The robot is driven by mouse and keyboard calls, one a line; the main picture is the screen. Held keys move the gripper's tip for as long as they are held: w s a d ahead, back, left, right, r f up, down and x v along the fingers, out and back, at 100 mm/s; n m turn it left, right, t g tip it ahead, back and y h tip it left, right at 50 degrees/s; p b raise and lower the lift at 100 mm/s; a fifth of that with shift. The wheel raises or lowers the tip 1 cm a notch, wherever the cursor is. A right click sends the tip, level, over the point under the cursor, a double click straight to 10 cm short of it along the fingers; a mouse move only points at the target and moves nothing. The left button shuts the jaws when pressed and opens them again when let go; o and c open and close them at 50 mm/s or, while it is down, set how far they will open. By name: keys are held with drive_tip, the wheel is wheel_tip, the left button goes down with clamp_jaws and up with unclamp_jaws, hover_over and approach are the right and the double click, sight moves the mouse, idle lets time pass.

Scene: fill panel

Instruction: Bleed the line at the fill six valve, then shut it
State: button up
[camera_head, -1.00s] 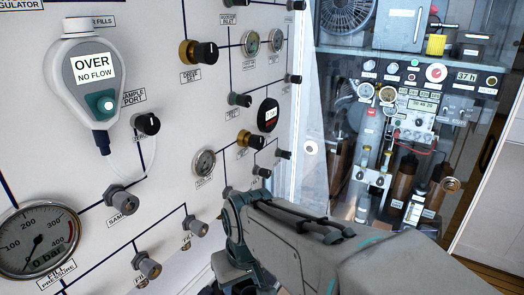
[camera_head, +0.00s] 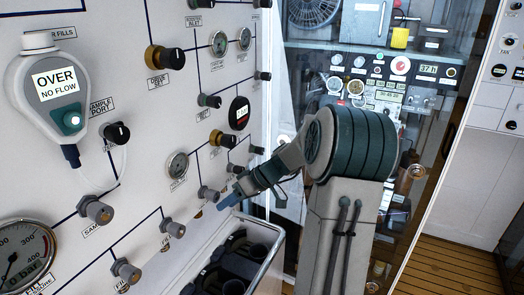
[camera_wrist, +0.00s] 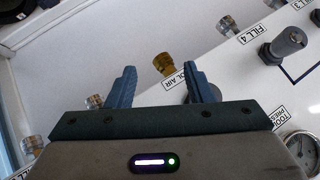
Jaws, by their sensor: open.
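The fill panel (camera_head: 140,150) fills the left of the head view, with grey valve knobs along its lower lines. One lower knob (camera_head: 172,228) and another (camera_head: 126,270) have FILL labels, but their numbers are unreadable. My gripper (camera_head: 226,202) is open beside the panel's lower right part, pointing left. In the wrist view its two blue fingers (camera_wrist: 162,85) are apart with nothing held. The FILL 4 valve (camera_wrist: 285,45) is to the right. I cannot pick out the fill six valve.
A large pressure gauge (camera_head: 22,258) is at lower left. An open-topped rack (camera_head: 272,262) with dark round items stands below my gripper. A clear-fronted equipment cabinet (camera_head: 345,60) is behind my arm.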

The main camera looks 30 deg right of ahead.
drive_tip(key=w+d+r+t+y, duration=0.1)
drive_tip(key=w+d+t, duration=0.15)
drive_tip(key=d, duration=0.45)
drive_tip(key=w+d+r+t, duration=0.1)
drive_tip(key=d+t, duration=0.2)
drive_tip(key=d, duration=0.5)
drive_tip(key=t+h+p, duration=0.1)
drive_tip(key=t, duration=0.4)
approach(263, 151)
drive_tip(key=p+x, duration=0.4)
drive_tip(key=x, duration=0.4)
drive_tip(key=shift+a, duration=0.1)
drive_tip(key=shift+w+a, duration=0.25)
drive_tip(key=shift+w, duration=0.35)
drive_tip(key=shift+f, duration=0.1)
drive_tip(key=c, duration=1)
